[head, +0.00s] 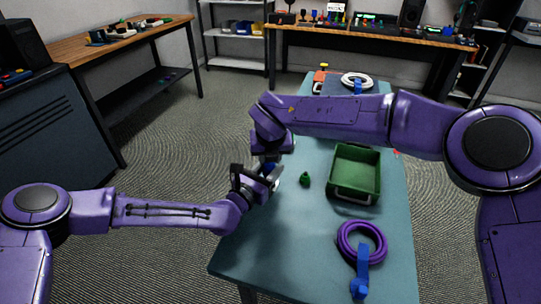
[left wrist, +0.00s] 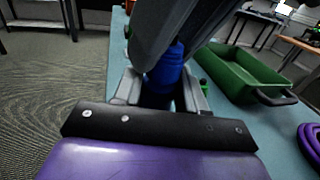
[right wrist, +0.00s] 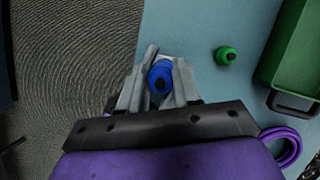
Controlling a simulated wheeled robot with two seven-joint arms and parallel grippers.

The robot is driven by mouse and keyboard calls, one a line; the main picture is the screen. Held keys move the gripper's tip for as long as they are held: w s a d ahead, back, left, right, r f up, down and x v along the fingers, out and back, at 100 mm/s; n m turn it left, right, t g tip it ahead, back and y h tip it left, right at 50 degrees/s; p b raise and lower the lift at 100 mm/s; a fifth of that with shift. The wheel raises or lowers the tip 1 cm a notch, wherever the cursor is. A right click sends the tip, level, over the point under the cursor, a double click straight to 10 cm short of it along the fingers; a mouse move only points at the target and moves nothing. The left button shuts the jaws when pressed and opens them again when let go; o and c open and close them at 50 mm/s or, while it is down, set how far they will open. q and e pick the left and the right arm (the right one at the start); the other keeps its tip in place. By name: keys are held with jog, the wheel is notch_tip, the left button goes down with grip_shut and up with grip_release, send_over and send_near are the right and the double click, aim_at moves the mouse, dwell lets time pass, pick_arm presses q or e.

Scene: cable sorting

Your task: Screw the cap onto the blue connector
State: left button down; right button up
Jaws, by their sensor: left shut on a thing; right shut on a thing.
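The blue connector (left wrist: 166,72) stands roughly upright between the fingers of my left gripper (head: 262,180), which is shut on it near the table's left edge. My right gripper (right wrist: 160,82) is directly above, shut on the blue cap (right wrist: 160,76), which shows from above as a round blue piece with a dark middle. The cap sits in line with the connector. The fingers hide the joint between them, so I cannot tell how far the cap is seated. In the head view my right arm comes across from the right.
A small green piece (head: 305,179) stands on the table (head: 300,240) close by. A green bin (head: 355,198) is to its right. A white coil (head: 357,79) lies at the far end.

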jog(key=shift+s+d+f, duration=0.1)
jog(key=shift+d+f, duration=0.05)
jog(key=shift+f, duration=0.4)
jog(key=shift+r, duration=0.25)
jog(key=shift+r, duration=0.55)
dwell(0.7)
